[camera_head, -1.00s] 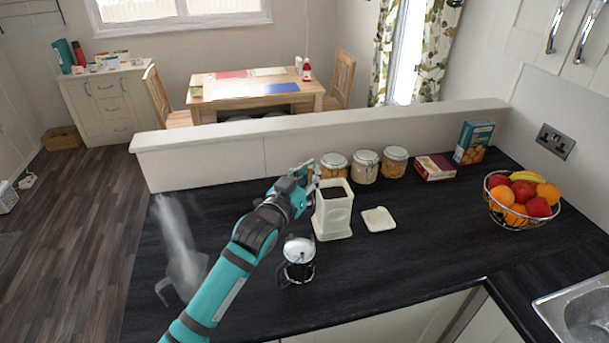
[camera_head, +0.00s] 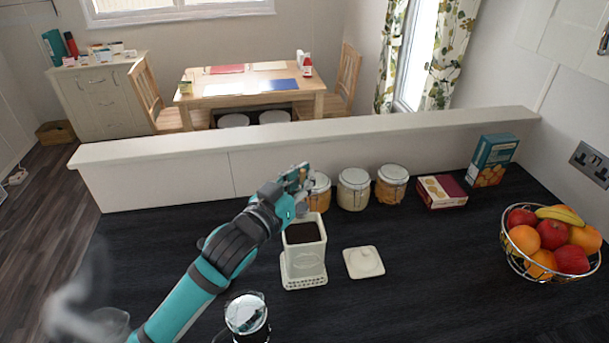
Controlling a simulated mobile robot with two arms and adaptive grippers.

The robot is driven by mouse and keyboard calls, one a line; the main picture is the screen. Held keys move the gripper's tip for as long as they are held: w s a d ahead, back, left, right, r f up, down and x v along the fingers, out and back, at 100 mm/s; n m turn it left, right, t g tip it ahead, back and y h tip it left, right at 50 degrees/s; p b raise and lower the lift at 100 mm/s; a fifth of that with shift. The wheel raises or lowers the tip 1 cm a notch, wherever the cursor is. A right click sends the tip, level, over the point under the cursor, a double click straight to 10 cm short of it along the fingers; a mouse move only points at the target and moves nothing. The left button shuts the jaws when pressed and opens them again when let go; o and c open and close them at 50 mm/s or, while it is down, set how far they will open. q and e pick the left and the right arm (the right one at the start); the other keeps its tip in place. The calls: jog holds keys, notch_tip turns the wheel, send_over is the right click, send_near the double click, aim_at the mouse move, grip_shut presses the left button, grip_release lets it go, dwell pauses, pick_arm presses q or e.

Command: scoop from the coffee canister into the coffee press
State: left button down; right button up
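The coffee canister (camera_head: 304,262) is a cream square box on the dark worktop. It is open at the top, with dark coffee inside. Its cream lid (camera_head: 364,263) lies on the worktop to its right. The coffee press (camera_head: 246,314), glass with a shiny round top, stands nearer me to the left of the canister and is partly cut off by the bottom edge. My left gripper (camera_head: 299,182) is above and just behind the canister's mouth. Its fingers are small and partly hidden; I cannot tell if they hold a scoop. My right gripper is not in view.
Several lidded jars (camera_head: 353,188) stand behind the canister along the low wall (camera_head: 200,182). A red box (camera_head: 441,191), a blue box (camera_head: 492,160) and a fruit basket (camera_head: 551,246) stand at right. White steam (camera_head: 85,290) rises at lower left. The worktop right of the press is clear.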

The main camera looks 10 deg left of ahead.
aim_at(300, 217)
pick_arm(q)
jog(key=shift+s+f+b, duration=0.1)
jog(key=shift+f+b, duration=0.2)
jog(key=shift+f, duration=0.1)
jog(key=shift+f+b, duration=0.3)
jog(key=f+b, duration=0.1)
jog(key=f, duration=0.1)
jog(key=b, duration=0.1)
jog(key=shift+w+d+f+b, duration=0.1)
jog(key=shift+w+f+b, duration=0.15)
jog(key=shift+f+b, duration=0.6)
jog(key=shift+f, duration=0.45)
jog(key=shift+f+b, duration=0.9)
jog(key=shift+f, duration=1.15)
